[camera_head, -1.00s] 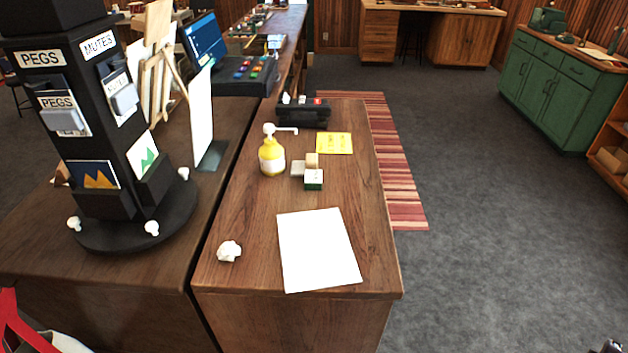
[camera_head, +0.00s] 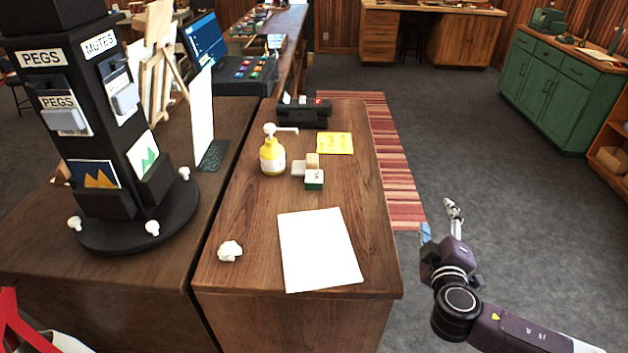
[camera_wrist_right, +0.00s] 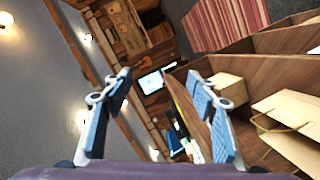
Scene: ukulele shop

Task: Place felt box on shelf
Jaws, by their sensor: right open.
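A cluster of small boxes stands on the wooden counter (camera_head: 250,215): a green one with a white top (camera_head: 314,180), a whitish one (camera_head: 298,168) and a tan one (camera_head: 313,160). I cannot tell for certain which is the felt box. My right gripper (camera_head: 440,218) is open and empty, beyond the counter's right edge and apart from the boxes. In the right wrist view, its two blue-padded fingers (camera_wrist_right: 158,82) are spread with nothing between them. Wooden shelving (camera_head: 608,150) shows at the right edge. My left gripper is not in view.
On the counter are a yellow pump bottle (camera_head: 272,157), a white sheet (camera_head: 318,250), a crumpled white piece (camera_head: 229,251), a yellow card (camera_head: 335,143) and a black holder (camera_head: 303,112). A black display stand (camera_head: 88,130) is at left. Grey floor at right is open.

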